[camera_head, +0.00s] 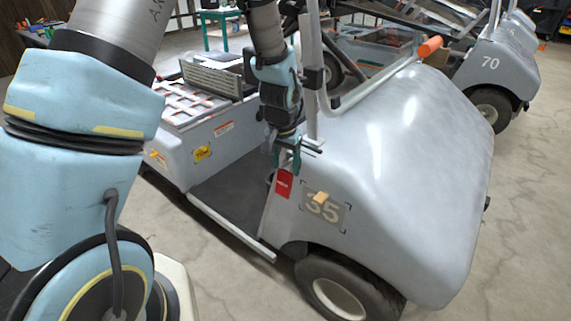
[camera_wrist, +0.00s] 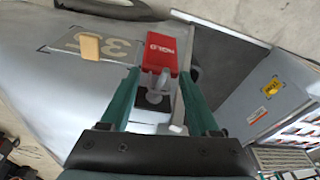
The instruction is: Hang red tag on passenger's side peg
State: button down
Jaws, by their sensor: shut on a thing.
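My gripper (camera_head: 287,148) is beside the front roof post of the nearest cart (camera_head: 400,150), numbered 35. It is shut on the red tag (camera_head: 284,183), which hangs below the fingers in the head view. In the wrist view, the red tag (camera_wrist: 162,50) shows white lettering and a grey hanger part between the green fingers (camera_wrist: 158,76). An orange-tan peg (camera_head: 320,198) sticks out of the cart's side at the number; it also shows in the wrist view (camera_wrist: 90,47), left of the tag and apart from it. I cannot tell which side is the passenger's.
An orange cylinder (camera_head: 430,47) sits at the cowl's far upper corner. A small orange peg (camera_head: 157,154) and a yellow label (camera_head: 202,153) are on the rear body. The roof post (camera_head: 311,80) stands close to my gripper. Cart 70 (camera_head: 500,65) is behind.

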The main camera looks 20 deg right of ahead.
jog(key=shift+c, duration=0.2)
grip_release()
notch_tip(320, 180, up, 11)
jog(key=s+a+b, duration=0.1)
jog(key=s, duration=0.1)
jog(key=s+a+r+n+y, duration=0.1)
jog(key=a+n, duration=0.7)
jog(key=a, duration=2.2)
jog(key=shift+s+a+r+n+p, duration=0.15)
jog(key=shift+s+r+n+p, duration=0.25)
jog(key=shift+s, duration=0.4)
